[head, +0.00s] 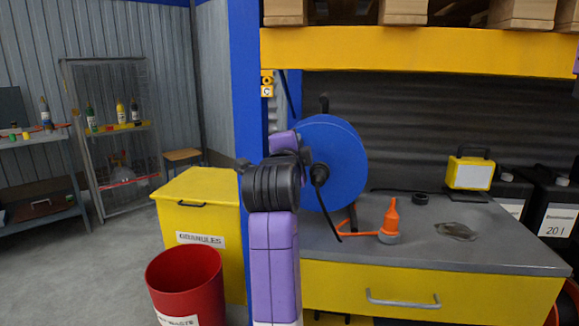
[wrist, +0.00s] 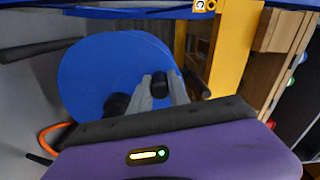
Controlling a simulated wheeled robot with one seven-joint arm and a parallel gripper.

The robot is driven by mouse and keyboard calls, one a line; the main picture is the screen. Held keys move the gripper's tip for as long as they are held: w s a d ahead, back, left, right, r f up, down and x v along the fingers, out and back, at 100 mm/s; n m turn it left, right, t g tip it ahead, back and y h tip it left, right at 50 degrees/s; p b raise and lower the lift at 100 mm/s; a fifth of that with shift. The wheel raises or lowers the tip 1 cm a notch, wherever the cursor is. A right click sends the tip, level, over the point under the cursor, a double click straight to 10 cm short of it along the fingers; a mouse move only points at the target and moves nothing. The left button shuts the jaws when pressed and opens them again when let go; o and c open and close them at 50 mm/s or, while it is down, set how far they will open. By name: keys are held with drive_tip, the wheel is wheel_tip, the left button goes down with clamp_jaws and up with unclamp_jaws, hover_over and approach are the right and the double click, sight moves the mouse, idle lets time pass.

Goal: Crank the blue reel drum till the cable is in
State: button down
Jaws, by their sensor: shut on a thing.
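The blue reel drum (head: 341,160) stands upright on the grey bench top, its left part hidden behind my arm. A dark hub (head: 320,175) shows on its face. In the wrist view the drum (wrist: 92,68) fills the upper left. My gripper (wrist: 158,90) is shut on the black crank handle (wrist: 160,80), in front of the drum face. In the head view my arm hides the fingers.
A yellow lamp (head: 469,170), a small black ring (head: 420,198) and a dark stain (head: 456,231) are on the bench. A blue post (head: 246,90) rises behind my arm. A yellow bin (head: 200,205) and a red bin (head: 186,280) stand left.

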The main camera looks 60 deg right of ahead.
sight(313, 136)
drive_tip(key=shift+s+d+r+m+b, duration=0.25)
drive_tip(key=shift+s+m+b, duration=0.3)
drive_tip(key=shift+m, duration=0.25)
drive_tip(key=shift+s+d+r+m+b, duration=0.2)
drive_tip(key=shift+s+m+b, duration=0.25)
drive_tip(key=shift+m, duration=0.35)
drive_tip(key=shift+s+d+r+m+b, duration=0.25)
drive_tip(key=shift+s+m+b, duration=0.3)
drive_tip(key=shift+m, duration=0.25)
drive_tip(key=shift+s, duration=0.1)
drive_tip(key=c, duration=1.2)
unclamp_jaws()
drive_tip(key=shift+c, duration=0.2)
drive_tip(key=shift+a, duration=0.1)
drive_tip(key=shift+a+r, duration=0.1)
drive_tip(key=shift+a, duration=0.2)
drive_tip(key=p+v, duration=0.1)
drive_tip(key=v, duration=0.6)
drive_tip(key=shift+s, duration=0.15)
